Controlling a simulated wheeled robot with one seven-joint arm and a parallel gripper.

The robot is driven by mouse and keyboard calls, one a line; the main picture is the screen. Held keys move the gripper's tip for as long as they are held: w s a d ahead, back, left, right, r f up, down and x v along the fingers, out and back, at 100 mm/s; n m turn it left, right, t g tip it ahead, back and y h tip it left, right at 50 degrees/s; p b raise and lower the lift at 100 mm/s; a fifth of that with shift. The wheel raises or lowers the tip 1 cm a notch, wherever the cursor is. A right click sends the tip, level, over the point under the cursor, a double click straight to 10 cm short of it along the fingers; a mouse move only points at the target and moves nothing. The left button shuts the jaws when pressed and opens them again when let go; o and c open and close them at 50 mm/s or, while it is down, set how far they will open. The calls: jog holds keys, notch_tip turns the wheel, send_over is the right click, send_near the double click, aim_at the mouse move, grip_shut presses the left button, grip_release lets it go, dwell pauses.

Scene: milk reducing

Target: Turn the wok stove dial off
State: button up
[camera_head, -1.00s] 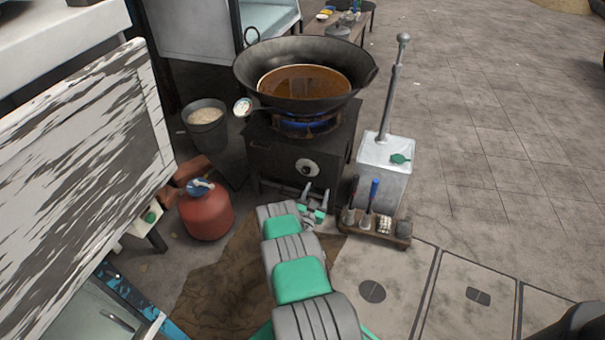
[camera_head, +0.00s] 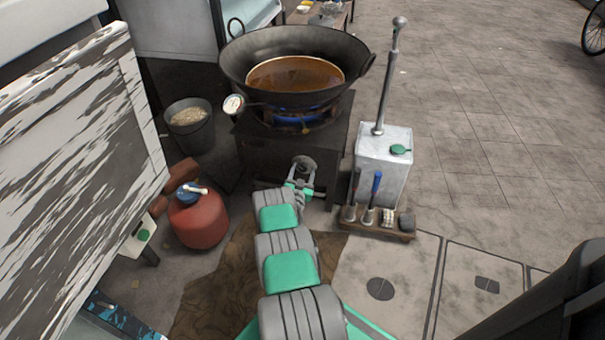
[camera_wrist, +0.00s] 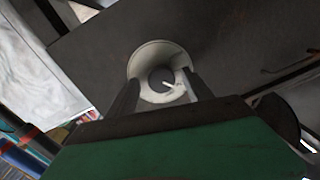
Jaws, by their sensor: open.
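The black wok stove (camera_head: 257,150) stands in the middle of the head view with blue flame under a wok (camera_head: 240,64) of brown liquid. Its dial (camera_head: 310,164) is on the front face and is partly hidden by my gripper. In the wrist view the dial (camera_wrist: 158,72) is a round pale disc with a dark centre and a small white mark. My gripper (camera_head: 302,175) is at the stove front. Its fingers (camera_wrist: 160,90) are open, one on each side of the dial's centre. I cannot tell whether they touch it.
A red gas canister (camera_head: 199,216) and a grey bucket (camera_head: 190,127) stand left of the stove. A white metal box (camera_head: 385,160) with an upright pole stands to the right, behind a wooden rack (camera_head: 378,226) of tools. A white-painted board (camera_head: 75,170) fills the left side.

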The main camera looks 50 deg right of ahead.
jog(key=shift+w, duration=0.1)
jog(key=shift+c, duration=0.6)
grip_shut()
